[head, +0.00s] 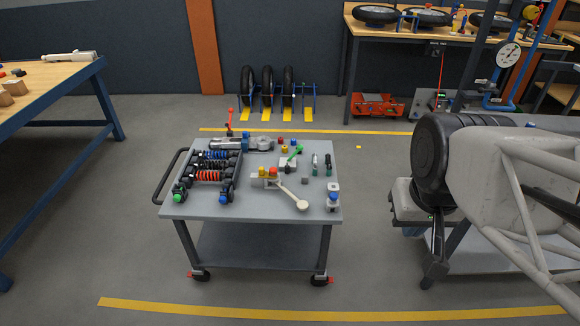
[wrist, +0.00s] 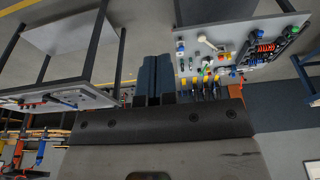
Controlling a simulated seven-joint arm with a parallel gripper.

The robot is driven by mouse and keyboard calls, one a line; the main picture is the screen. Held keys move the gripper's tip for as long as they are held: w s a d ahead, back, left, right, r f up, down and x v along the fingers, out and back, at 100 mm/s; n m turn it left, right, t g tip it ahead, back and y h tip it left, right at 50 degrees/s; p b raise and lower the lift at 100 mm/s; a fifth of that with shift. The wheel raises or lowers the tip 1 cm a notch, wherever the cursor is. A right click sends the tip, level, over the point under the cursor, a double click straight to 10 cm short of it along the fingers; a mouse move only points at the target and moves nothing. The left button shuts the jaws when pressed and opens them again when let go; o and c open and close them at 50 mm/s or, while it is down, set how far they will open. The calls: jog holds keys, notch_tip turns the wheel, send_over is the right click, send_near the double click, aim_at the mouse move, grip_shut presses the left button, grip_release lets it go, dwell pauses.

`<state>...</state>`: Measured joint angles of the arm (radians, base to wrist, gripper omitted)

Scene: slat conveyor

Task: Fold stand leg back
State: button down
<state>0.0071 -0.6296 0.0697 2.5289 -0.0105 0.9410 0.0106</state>
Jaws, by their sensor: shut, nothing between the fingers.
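On the grey cart top, a pale bar (head: 291,196) reaches from a block with yellow and red caps (head: 267,173) to a round end towards the front right; I take this bar for the stand leg. It lies swung out from the block. It also shows small and upside down in the wrist view (wrist: 209,42). My gripper (head: 432,268) points down to the right of the cart, well apart from the leg. Its dark fingers (wrist: 153,78) are together in the wrist view, with nothing between them.
The cart (head: 190,210) also carries several red and blue coil springs (head: 209,168), a green-handled part (head: 295,154), a blue-capped block (head: 333,198) and small tools. Floor is open between cart and gripper. A workbench (head: 60,80) stands left; another (head: 460,35) stands at the back right.

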jog(key=w+a+f+n, duration=0.15)
jog(key=w+n, duration=0.25)
jog(key=w, duration=0.5)
jog(key=w+a+n, duration=0.2)
jog(key=w+n, duration=0.1)
jog(key=w, duration=0.6)
jog(key=n+g, duration=0.3)
jog(key=n, duration=1.6)
send_over(281, 201)
notch_tip(281, 201, down, 39)
jog(key=shift+f, duration=0.25)
jog(key=shift+f, duration=3.8)
